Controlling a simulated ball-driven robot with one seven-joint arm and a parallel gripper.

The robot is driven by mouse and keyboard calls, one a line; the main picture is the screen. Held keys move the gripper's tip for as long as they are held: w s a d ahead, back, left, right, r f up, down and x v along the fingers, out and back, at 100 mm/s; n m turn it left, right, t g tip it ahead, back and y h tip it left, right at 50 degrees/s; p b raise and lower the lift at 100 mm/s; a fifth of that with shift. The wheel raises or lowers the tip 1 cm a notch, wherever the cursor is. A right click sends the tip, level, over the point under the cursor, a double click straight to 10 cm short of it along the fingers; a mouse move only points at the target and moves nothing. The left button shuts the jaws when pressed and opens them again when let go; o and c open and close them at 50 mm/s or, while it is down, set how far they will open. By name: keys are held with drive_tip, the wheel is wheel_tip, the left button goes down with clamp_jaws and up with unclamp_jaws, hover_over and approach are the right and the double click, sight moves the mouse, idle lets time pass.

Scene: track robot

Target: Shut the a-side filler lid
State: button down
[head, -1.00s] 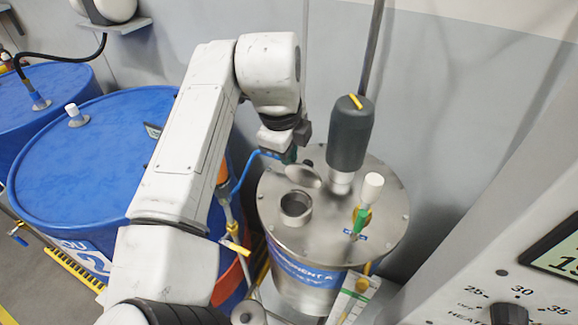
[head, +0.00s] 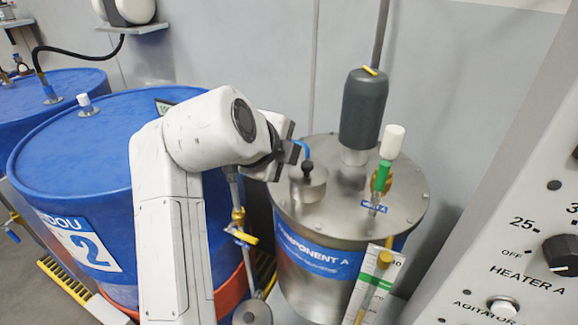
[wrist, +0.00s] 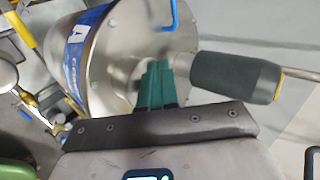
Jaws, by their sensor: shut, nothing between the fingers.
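The component A tank (head: 325,262) is a steel drum with a blue band and a round steel top. On its top the a-side filler lid (head: 313,186), a small steel disc with a black knob, lies over the filler neck and looks down flat. Whether it is fully seated I cannot tell. My gripper (wrist: 158,70) is shut and empty, its green fingertips over the tank top in the wrist view. In the head view its dark body (head: 268,158) is just left of the lid, and the fingertips are mostly hidden. The lid is not clearly visible in the wrist view.
A grey motor (head: 362,110) stands on the tank top behind the lid. A green-and-white valve (head: 388,150) is to the right. A blue drum (head: 85,160) stands at left, and a heater panel (head: 525,225) at right.

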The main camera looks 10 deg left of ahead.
drive_tip(key=shift+s+a+f+t+h+b, duration=0.15)
drive_tip(key=shift+f+t+b, duration=0.35)
drive_tip(key=shift+b, duration=0.8)
drive_tip(key=shift+s+f+t+h+b, duration=0.25)
drive_tip(key=shift+f+t+b, duration=0.25)
drive_tip(key=shift+b, duration=0.85)
drive_tip(key=shift+s+a+f+t+h+b, duration=0.15)
drive_tip(key=shift+f+t+b, duration=0.35)
drive_tip(key=shift+b, duration=0.8)
drive_tip(key=shift+s+d+t+b, duration=0.1)
drive_tip(key=shift+t+b, duration=0.3)
drive_tip(key=shift+b, duration=0.25)
drive_tip(key=shift+s+r+h+b, duration=0.1)
drive_tip(key=shift+h+b, duration=0.15)
drive_tip(key=shift+b, duration=0.1)
